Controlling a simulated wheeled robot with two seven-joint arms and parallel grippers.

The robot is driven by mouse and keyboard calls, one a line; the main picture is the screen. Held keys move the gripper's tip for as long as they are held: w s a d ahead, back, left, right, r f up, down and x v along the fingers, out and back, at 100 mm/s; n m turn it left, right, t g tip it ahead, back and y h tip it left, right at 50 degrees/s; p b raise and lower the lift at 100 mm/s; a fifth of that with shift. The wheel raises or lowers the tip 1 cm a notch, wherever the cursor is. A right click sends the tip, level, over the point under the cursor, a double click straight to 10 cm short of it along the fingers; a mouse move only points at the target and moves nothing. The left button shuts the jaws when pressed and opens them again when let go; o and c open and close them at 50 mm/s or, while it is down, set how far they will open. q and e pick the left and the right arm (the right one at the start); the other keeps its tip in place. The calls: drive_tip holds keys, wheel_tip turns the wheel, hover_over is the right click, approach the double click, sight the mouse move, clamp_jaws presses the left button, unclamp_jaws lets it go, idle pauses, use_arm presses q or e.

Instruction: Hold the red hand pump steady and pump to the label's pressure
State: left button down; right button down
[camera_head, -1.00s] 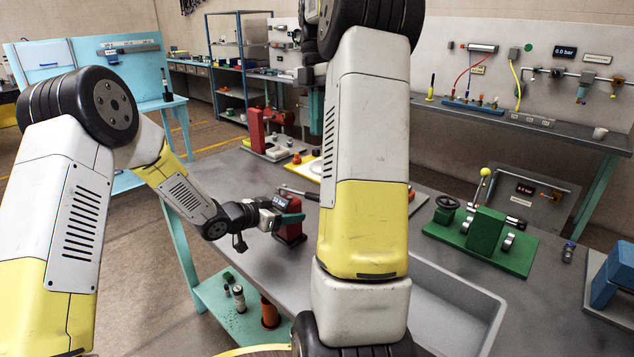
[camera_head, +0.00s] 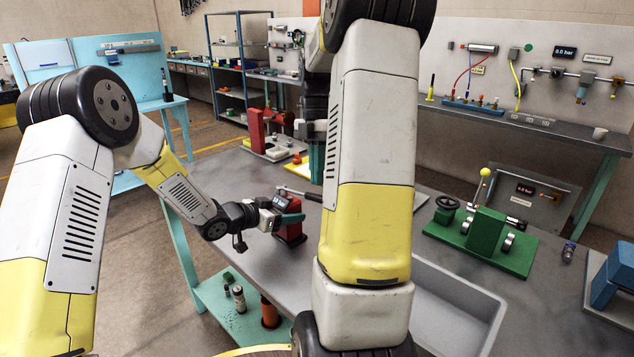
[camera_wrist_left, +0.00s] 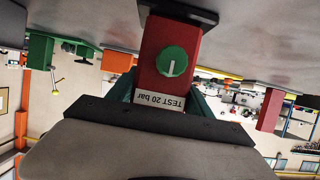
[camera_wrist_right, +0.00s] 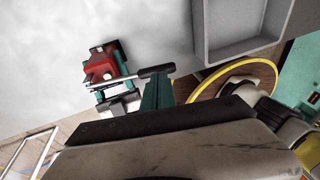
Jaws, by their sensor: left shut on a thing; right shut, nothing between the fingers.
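The red hand pump (camera_head: 291,232) stands on the grey bench. In the left wrist view the pump (camera_wrist_left: 168,85) appears upside down, with a green knob (camera_wrist_left: 171,61) and a label (camera_wrist_left: 159,100) reading "TEST 20 bar". My left gripper (camera_head: 291,218) is shut on the pump body. The pump's lever (camera_head: 298,193) sticks out to the side; in the right wrist view its black grip (camera_wrist_right: 155,71) lies at my right fingertips. My right gripper (camera_head: 316,168) points down, shut and empty, just above the grip; I cannot tell whether they touch. The pump's gauge is too small to read.
A red post fixture (camera_head: 257,132) stands at the back. Bare bench surrounds the pump.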

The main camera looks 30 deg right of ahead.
drive_tip(key=shift+x, duration=1.1)
drive_tip(key=shift+t+y, duration=0.3)
drive_tip(key=shift+t, duration=0.4)
drive_tip(key=f, duration=0.1)
drive_tip(key=s+f, duration=0.1)
drive_tip(key=f, duration=0.3)
drive_tip(key=shift+s+d, duration=0.25)
drive_tip(key=shift+s, duration=0.05)
drive_tip(key=shift+s+f, duration=0.15)
drive_tip(key=shift+f, duration=0.3)
drive_tip(key=shift+d, duration=0.1)
drive_tip(key=s+v, duration=0.1)
drive_tip(key=v, duration=1.3)
drive_tip(key=shift+s+d+r, duration=0.2)
drive_tip(key=shift+s+d, duration=0.15)
drive_tip(key=shift+s, duration=0.45)
drive_tip(key=shift+w, duration=0.1)
